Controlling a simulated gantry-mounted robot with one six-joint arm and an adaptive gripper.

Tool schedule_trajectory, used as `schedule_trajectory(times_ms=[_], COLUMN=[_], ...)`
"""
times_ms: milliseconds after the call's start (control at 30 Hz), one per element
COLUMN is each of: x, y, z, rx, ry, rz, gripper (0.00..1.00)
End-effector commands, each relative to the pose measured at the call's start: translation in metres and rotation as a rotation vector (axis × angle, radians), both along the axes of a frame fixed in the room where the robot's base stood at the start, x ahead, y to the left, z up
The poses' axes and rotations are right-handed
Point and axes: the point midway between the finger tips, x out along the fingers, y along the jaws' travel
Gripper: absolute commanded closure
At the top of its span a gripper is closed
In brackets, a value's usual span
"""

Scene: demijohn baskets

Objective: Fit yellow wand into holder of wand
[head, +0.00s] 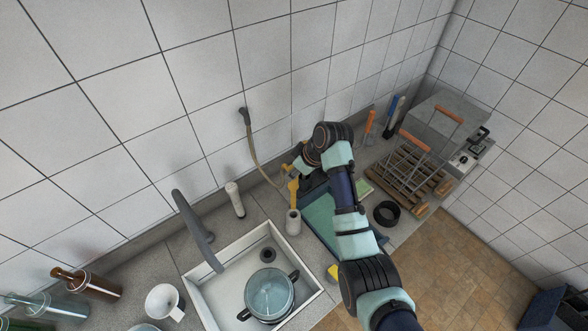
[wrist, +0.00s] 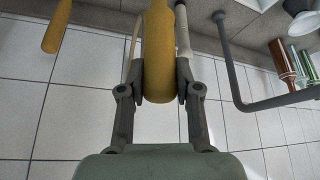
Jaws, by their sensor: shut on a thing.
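The yellow wand (wrist: 158,55) is between the two fingers of my gripper (wrist: 160,85) in the wrist view, its rounded end toward me. My gripper is shut on it. In the head view, yellow of a wand (head: 293,188) shows beside my gripper, directly above a pale grey upright cylinder (head: 293,222) that looks like the holder. Whether the wand's lower end is inside the cylinder or only in front of it, I cannot tell. My wrist hides part of the gripper. Another yellow handle (wrist: 57,25) shows at the upper left of the wrist view.
The sink (head: 230,293) with a pot (head: 268,293) and grey faucet (head: 197,232) lies left of the cylinder. A white bottle (head: 235,199) stands behind the sink. A teal tray (head: 325,222), a black ring (head: 387,213) and a wooden rack (head: 412,170) lie to the right.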

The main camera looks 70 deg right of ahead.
Motion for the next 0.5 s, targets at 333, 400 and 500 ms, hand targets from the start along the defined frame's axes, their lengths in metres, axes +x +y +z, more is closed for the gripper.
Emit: schedule_trajectory(times_ms=[333, 400, 500], x=[0.000, 0.000, 0.000], y=[0.000, 0.000, 0.000], z=[-0.037, -0.038, -0.038], rx=[0.000, 0.000, 0.000], ry=[0.000, 0.000, 0.000], rz=[-0.001, -0.001, -0.001], gripper=[1.00, 1.00, 1.00])
